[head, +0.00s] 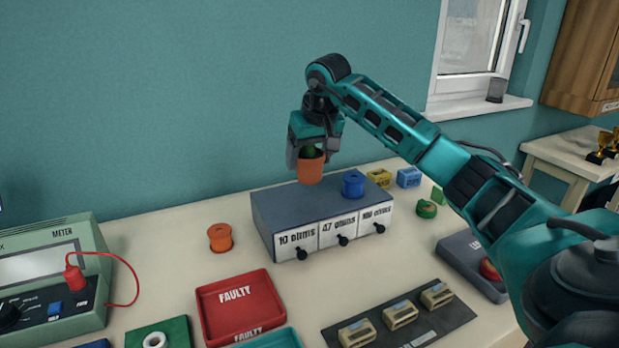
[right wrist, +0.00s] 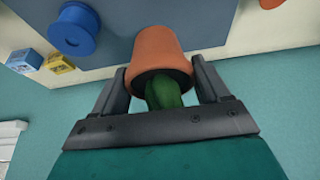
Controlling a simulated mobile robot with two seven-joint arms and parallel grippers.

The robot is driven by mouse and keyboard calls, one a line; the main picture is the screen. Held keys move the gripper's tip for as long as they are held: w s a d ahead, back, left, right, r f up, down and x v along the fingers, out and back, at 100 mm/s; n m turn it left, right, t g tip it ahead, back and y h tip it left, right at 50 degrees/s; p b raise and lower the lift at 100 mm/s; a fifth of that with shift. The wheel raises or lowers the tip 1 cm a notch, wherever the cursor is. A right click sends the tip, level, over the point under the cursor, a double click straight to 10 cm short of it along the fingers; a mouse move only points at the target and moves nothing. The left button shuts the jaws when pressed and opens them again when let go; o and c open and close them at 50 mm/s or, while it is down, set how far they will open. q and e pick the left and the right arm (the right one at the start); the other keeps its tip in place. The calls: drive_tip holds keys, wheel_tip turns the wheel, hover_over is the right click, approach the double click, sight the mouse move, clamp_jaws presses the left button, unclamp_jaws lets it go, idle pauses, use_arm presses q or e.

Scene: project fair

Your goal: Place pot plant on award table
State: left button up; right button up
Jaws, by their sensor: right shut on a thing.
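The pot plant (head: 310,168) is a small terracotta pot with a green plant in it. My right gripper (head: 313,150) is shut on it and holds it upright above the left part of the grey drawer box. In the right wrist view the pot (right wrist: 160,55) sits between the two fingers (right wrist: 160,85), with the green plant (right wrist: 165,92) towards the palm. A cream table (head: 567,158) with gold trophies (head: 602,147) stands at the far right, likely the award table. My left gripper is not in view.
The drawer box (head: 280,207) has drawers labelled in ohms and carries a blue spool (head: 353,184). An orange spool (head: 220,237), red FAULTY tray (head: 237,305), meter (head: 50,275) and dark component board (head: 400,318) share the workbench. A wall and window (head: 470,40) stand behind.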

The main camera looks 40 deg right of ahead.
sight(309, 174)
drive_tip(key=shift+f, duration=2.2)
drive_tip(key=shift+f, duration=0.1)
drive_tip(key=o, duration=1.2)
drive_tip(key=shift+c, duration=0.2)
